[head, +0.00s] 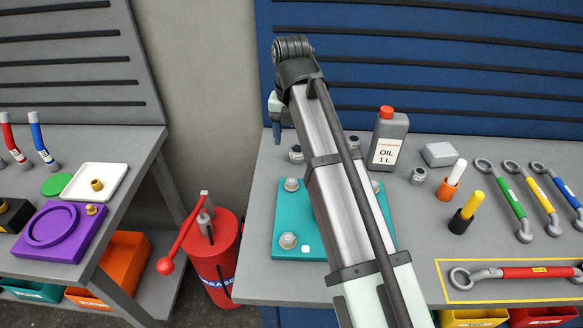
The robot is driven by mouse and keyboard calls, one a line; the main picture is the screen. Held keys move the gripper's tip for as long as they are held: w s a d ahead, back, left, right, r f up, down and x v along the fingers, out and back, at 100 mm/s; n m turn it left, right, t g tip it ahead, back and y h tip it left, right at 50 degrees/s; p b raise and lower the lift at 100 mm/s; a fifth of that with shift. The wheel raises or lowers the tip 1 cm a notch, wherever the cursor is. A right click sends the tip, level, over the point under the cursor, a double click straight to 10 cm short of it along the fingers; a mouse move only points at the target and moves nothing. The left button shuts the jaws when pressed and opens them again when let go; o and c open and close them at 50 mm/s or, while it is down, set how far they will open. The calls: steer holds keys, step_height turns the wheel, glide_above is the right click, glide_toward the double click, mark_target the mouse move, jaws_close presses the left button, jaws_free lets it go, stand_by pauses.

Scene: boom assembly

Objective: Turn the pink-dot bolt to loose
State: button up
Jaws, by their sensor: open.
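A teal plate (300,215) lies on the right bench, partly covered by my arm. Bolts show at its back left (291,185), front left (288,240) and back right (376,187). A white square mark is beside the front-left bolt. I see no pink dot; my arm hides the plate's middle and front right. My gripper (277,134) shows only in part, at the far end of my arm, above the bench's back left and behind the plate. It is open, and no held object shows.
An oil bottle (389,138), a grey box (439,154) and orange and yellow-handled tools stand right of my arm. Several coloured wrenches lie further right; a red one (530,272) lies in a yellow outline. A red grease drum (213,262) stands between the benches. A blue slatted panel (440,70) rises behind.

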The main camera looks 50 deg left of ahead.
mark_target(291, 180)
step_height(291, 180, down, 14)
steer(key=m, duration=3.3)
steer(key=shift+d+r, duration=0.1)
steer(key=c, duration=1.1)
